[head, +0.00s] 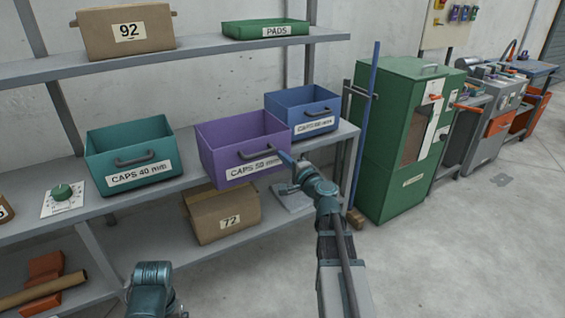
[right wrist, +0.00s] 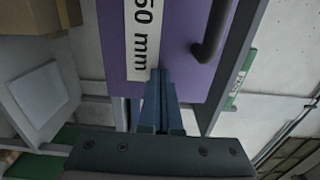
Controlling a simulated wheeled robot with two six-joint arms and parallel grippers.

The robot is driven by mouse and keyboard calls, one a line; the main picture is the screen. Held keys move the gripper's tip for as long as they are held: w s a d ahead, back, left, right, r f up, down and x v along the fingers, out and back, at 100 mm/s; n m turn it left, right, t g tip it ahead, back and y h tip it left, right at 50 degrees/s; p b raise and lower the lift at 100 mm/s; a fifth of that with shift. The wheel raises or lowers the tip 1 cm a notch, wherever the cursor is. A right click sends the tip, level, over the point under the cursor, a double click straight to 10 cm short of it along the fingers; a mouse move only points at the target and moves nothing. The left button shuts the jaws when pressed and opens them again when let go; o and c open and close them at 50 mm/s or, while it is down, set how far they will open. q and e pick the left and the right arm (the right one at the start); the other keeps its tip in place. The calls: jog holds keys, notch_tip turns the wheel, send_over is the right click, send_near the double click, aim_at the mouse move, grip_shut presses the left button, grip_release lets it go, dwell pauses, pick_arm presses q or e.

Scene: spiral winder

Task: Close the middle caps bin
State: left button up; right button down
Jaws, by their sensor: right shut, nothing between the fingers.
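The middle caps bin (head: 225,145) is the purple one labelled CAPS 50 mm, between a teal bin (head: 110,150) labelled CAPS 40 mm and a blue bin (head: 300,100). It juts out past the shelf's front edge, farther than its neighbours. Its dark handle (head: 257,152) is on the front. My right gripper (head: 284,157) is shut and empty, its tips at the right part of the purple front. In the right wrist view the closed fingers (right wrist: 160,76) overlap the purple front (right wrist: 178,50) beside the label; contact is unclear.
The bins stand on a grey shelf (head: 60,222). A box marked 72 (head: 222,215) is below the purple bin; a box marked 92 (head: 125,30) and a green PADS tray (head: 265,28) are above. A blue post (head: 372,90) and green cabinet (head: 385,180) stand right. Floor in front is clear.

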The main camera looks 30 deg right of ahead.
jog(key=w, duration=1.5)
jog(key=shift+w+a, duration=0.2)
jog(key=shift+a, duration=0.05)
pick_arm(q)
jog(key=shift+s, duration=0.1)
pick_arm(e)
jog(key=shift+w, duration=0.25)
pick_arm(q)
jog(key=shift+r, duration=0.1)
pick_arm(e)
jog(key=shift+w+d+r, duration=0.1)
pick_arm(q)
jog(key=shift+s+d, duration=0.2)
jog(key=shift+d, duration=0.3)
pick_arm(e)
jog(key=s, duration=1.4)
jog(key=shift+s, duration=0.4)
jog(key=shift+d, duration=0.1)
